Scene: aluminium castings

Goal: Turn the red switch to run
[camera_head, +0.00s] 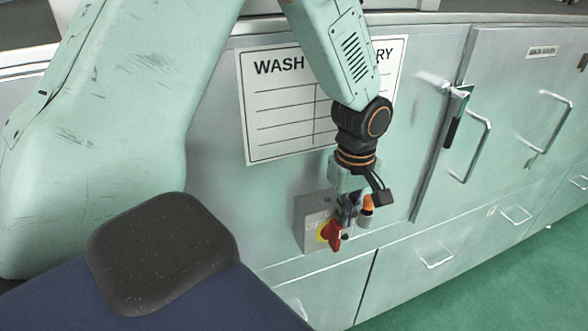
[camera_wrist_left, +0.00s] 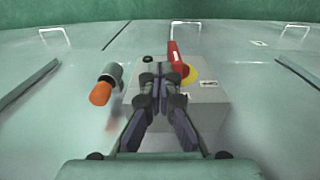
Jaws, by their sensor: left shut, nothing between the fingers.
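The red switch (camera_head: 331,232) is a red handle on a yellow round base, on a small grey box (camera_head: 313,213) fixed to the pale green cabinet front. In the left wrist view the red handle (camera_wrist_left: 176,54) stands just beyond and right of my fingertips, with the yellow base (camera_wrist_left: 189,75) behind it. My left gripper (camera_head: 345,222) is shut and empty, right in front of the box; its fingers (camera_wrist_left: 162,72) also show in the left wrist view. I cannot tell whether the fingers touch the handle. Labels on the box are too small to read. My right gripper is not in view.
An orange-tipped cylinder (camera_head: 366,205) sticks out beside the box; it also shows left of my fingers in the left wrist view (camera_wrist_left: 102,90). A lined "WASH" sign (camera_head: 270,110) hangs above. Cabinet doors with bar handles (camera_head: 478,150) are to the right. The green floor (camera_head: 520,280) is clear.

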